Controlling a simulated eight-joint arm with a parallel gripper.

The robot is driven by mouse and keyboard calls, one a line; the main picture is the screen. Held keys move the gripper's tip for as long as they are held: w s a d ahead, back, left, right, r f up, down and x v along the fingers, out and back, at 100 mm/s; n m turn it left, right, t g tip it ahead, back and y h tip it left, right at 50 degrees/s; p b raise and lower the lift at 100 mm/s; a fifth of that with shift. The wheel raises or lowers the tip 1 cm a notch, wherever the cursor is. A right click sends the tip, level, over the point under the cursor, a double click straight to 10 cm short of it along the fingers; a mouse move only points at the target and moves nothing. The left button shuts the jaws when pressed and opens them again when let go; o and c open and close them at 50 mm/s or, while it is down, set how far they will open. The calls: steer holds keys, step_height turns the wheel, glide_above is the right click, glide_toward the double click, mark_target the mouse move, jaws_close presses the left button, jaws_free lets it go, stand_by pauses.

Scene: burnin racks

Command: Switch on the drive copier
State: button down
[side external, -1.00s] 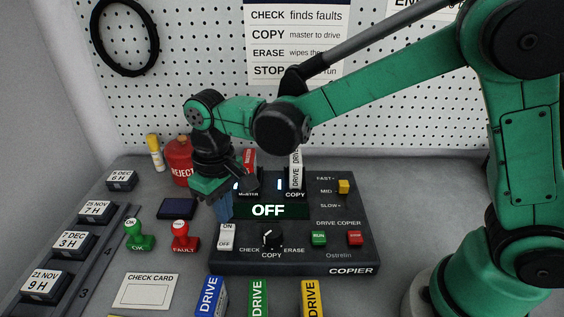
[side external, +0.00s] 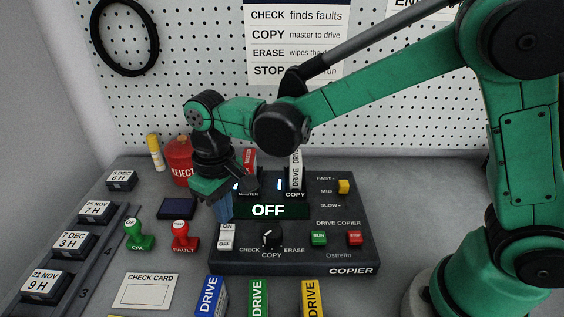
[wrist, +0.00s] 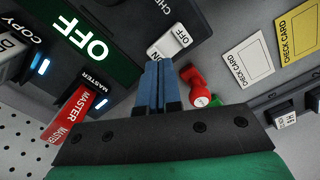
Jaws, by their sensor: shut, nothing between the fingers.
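The drive copier (side external: 350,215) is a dark box on the bench. Its display (side external: 269,210) reads OFF, also in the wrist view (wrist: 82,37). The white rocker switch (side external: 226,238), marked ON above OFF, is at its front left. My gripper (side external: 224,217) points down just behind the switch, with its blue fingers together and empty. In the wrist view, the fingertips (wrist: 158,63) are close to the switch (wrist: 169,43) at its ON end. Whether they touch it is unclear.
A mode knob (side external: 271,238), a green RUN button (side external: 319,238) and a red STOP button (side external: 355,238) are on the panel. Red (side external: 181,237) and green (side external: 137,234) stamps stand left of the copier. Drives (side external: 296,170) stand in the slots behind the display.

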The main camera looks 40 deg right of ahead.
steer(key=shift+f, duration=1.15)
stand_by(0.4)
steer(key=shift+r, duration=3.55)
steer(key=shift+d, duration=0.15)
steer(key=s+d+m+t, duration=0.1)
steer(key=s+d+t, duration=0.2)
steer(key=d, duration=0.4)
steer(key=s+d+r+m+t, duration=0.1)
steer(key=s+d+m+t, duration=0.1)
steer(key=s+d+t, duration=0.2)
steer(key=d, duration=0.2)
steer(key=shift+s+d+r, duration=0.25)
steer(key=shift+s+d, duration=0.1)
